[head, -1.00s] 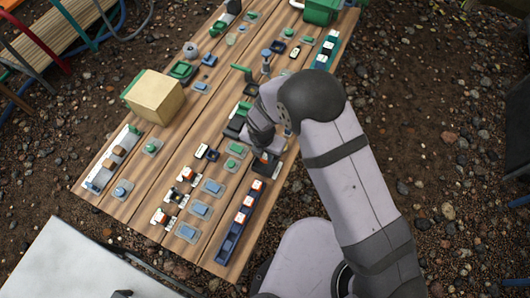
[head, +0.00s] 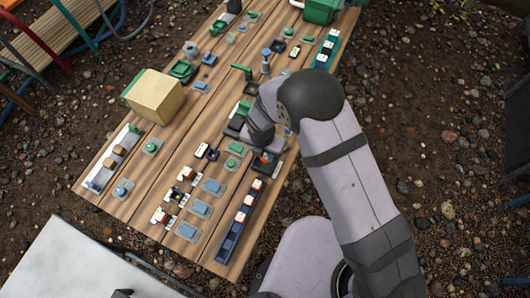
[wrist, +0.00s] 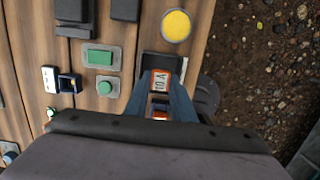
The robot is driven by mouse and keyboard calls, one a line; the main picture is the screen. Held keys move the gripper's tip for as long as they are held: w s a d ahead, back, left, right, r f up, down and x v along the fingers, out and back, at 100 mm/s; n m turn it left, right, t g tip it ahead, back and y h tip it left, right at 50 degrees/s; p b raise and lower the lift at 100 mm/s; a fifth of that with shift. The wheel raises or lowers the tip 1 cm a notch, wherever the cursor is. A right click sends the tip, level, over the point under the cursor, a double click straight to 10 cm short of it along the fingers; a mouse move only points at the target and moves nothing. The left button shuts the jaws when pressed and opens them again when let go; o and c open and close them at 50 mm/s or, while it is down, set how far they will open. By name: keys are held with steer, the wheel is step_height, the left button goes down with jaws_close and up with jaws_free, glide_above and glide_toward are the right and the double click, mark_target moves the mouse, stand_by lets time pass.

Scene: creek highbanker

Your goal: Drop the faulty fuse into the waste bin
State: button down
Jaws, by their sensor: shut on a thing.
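My gripper (wrist: 160,103) is shut on an orange-edged fuse with a white "10 A" label (wrist: 161,80). In the wrist view the fuse sits between the two blue-grey fingers, over a dark block or tray (wrist: 150,62); whether it touches it I cannot tell. In the head view, my gripper (head: 263,152) is low over the right half of the wooden table, and an orange bit of the fuse (head: 265,157) shows beneath it. I cannot identify the waste bin for certain; a green container (head: 322,10) stands at the table's far end.
A blue rail with several red-and-white pieces (head: 233,228) lies nearer on the table (head: 140,205). Green and blue parts on pads (wrist: 100,57) lie left of the gripper. A yellow disc (wrist: 176,25) is just beyond. A cardboard-coloured box (head: 155,97) stands at the left.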

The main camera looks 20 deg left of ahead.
steer(key=shift+f, duration=0.3)
steer(key=shift+f+b, duration=0.3)
steer(key=shift+f, duration=0.5)
stand_by(1.1)
steer(key=c, duration=1.4)
jaws_free()
steer(key=shift+c, duration=0.2)
steer(key=shift+r, duration=0.1)
step_height(320, 180, up, 7)
steer(key=p, duration=0.6)
steer(key=shift+r+p, duration=0.2)
steer(key=shift+p, duration=0.1)
